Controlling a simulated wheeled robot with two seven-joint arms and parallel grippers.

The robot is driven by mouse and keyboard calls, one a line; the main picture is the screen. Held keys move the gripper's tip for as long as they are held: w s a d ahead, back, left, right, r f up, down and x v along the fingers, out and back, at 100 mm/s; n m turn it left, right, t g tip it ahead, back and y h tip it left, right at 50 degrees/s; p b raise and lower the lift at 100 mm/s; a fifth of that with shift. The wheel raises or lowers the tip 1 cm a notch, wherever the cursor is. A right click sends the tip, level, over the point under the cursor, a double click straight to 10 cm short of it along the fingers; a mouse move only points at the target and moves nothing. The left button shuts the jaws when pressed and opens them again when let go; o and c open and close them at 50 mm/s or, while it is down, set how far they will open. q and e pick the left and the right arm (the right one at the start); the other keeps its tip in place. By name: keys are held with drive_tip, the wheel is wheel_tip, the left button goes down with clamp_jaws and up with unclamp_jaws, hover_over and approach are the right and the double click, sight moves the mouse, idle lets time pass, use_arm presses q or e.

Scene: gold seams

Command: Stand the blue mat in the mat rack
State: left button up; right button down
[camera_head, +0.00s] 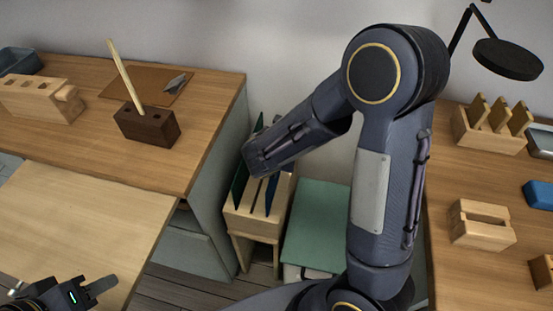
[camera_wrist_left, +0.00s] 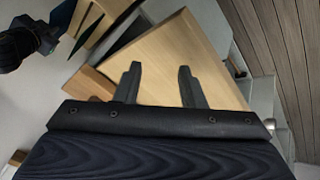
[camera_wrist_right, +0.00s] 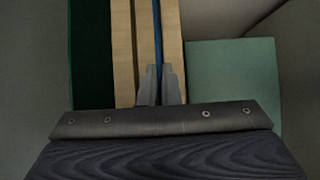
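The mat rack (camera_head: 243,219) is a pale wooden stand on the floor between the two counters. A green mat (camera_head: 240,184) stands at its left side, and it shows in the right wrist view (camera_wrist_right: 90,50). The blue mat (camera_head: 272,194) stands on edge in the rack; from above it is a thin blue line between wooden bars (camera_wrist_right: 157,35). My right gripper (camera_wrist_right: 160,84) is closed on its upper edge, a finger on each side; my forearm hides this gripper in the head view. My left gripper (camera_head: 98,287) is open and empty, its fingers apart (camera_wrist_left: 158,85).
A green-topped box (camera_head: 315,225) stands right of the rack. The left counter (camera_head: 205,100) holds wooden blocks and a dark holder (camera_head: 148,127). The right counter (camera_head: 440,190) carries a slotted wooden rack (camera_head: 488,135), a wooden holder (camera_head: 480,235) and a blue block (camera_head: 540,195).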

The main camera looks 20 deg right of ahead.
use_arm(q)
drive_tip(key=shift+f, duration=0.1)
use_arm(e)
drive_tip(key=shift+f, duration=0.1)
drive_tip(key=c, duration=1.6)
unclamp_jaws()
drive_tip(key=shift+o, duration=0.2)
